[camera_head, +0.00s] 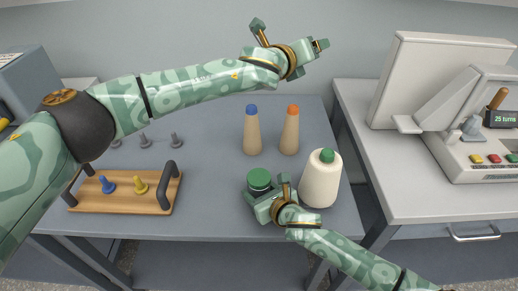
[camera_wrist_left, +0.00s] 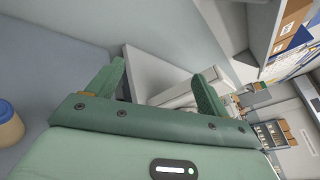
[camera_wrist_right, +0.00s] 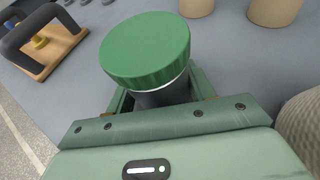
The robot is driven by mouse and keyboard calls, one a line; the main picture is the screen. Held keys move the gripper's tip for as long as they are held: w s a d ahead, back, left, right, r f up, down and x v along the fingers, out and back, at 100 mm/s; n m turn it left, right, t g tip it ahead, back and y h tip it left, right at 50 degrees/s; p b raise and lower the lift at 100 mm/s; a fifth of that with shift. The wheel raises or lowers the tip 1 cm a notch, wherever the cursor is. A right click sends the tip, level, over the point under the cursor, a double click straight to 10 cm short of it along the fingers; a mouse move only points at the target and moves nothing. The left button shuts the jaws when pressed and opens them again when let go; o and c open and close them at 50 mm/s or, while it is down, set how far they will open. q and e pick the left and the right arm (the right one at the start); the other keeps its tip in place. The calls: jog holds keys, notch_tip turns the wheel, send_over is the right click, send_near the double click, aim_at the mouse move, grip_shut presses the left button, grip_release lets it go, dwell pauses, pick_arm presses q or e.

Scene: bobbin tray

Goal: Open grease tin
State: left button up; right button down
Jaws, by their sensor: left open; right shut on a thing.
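The grease tin is a dark, short cylinder with a green lid (camera_head: 259,179); it stands on the grey table (camera_head: 216,150) near its front. In the right wrist view the green lid (camera_wrist_right: 146,48) sits on the dark tin body (camera_wrist_right: 163,94), with a thin pale line below the lid. My right gripper (camera_head: 268,200) is shut on the tin body, below the lid. My left gripper (camera_head: 290,34) is open and empty, raised high above the back of the table; its two spread fingers show in the left wrist view (camera_wrist_left: 160,88).
A cream cone with a green top (camera_head: 321,178) stands close right of the tin. Two tan bobbins, blue-topped (camera_head: 252,132) and orange-topped (camera_head: 290,132), stand behind. A wooden tray (camera_head: 124,203) with pegs lies left. A machine (camera_head: 480,140) stands on the right bench.

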pick_arm(q)
jog(key=a+f+n+g+y, duration=0.2)
jog(key=a+f+n+y, duration=0.3)
jog(key=f, duration=0.2)
jog(key=g+y, duration=0.4)
jog(key=g, duration=0.7)
send_over(259, 177)
jog(key=shift+m, duration=0.3)
notch_tip(259, 177, down, 10)
jog(key=shift+w+r, duration=0.15)
jog(key=shift+f, duration=0.35)
notch_tip(259, 177, down, 7)
